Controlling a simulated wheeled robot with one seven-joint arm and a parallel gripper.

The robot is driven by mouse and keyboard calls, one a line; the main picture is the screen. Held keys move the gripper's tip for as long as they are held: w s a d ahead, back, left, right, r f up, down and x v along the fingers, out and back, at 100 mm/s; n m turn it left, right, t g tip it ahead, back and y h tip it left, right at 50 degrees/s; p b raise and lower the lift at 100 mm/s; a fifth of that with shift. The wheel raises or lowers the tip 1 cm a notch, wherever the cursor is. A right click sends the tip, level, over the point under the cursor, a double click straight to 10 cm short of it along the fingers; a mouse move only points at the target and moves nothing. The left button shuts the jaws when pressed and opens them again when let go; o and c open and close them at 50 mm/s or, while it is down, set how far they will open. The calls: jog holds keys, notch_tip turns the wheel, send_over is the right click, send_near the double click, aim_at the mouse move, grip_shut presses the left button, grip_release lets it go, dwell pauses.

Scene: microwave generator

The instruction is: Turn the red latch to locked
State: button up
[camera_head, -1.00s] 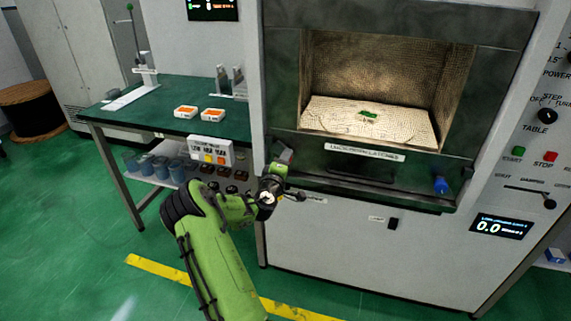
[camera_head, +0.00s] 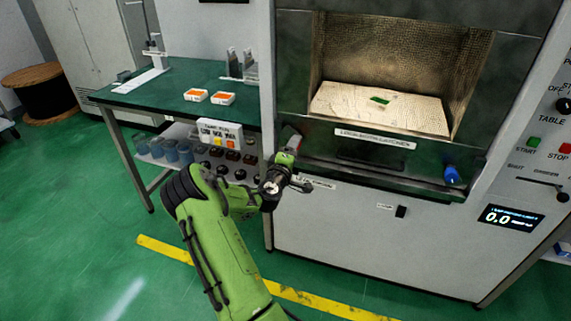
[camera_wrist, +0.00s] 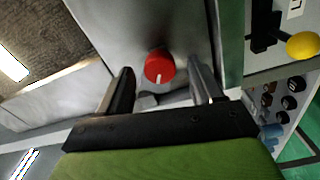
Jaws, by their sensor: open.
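The red latch (camera_wrist: 159,66) is a round red knob on the grey front frame of the machine, with a white mark pointing down in the wrist view. My gripper (camera_wrist: 161,72) is open, one finger on each side of the knob in that view. I cannot tell whether either finger touches it. In the head view my gripper (camera_head: 292,147) is at the lower left corner of the machine's open chamber, and it mostly hides the red latch there.
A blue knob (camera_head: 451,174) is at the chamber's lower right. A pale board with a small green piece (camera_head: 380,100) lies inside the chamber. A green bench (camera_head: 165,100) stands to the left, with a small button box (camera_head: 219,133) near my arm.

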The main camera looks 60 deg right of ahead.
jog(key=s+a+b, duration=0.2)
jog(key=a, duration=1.1)
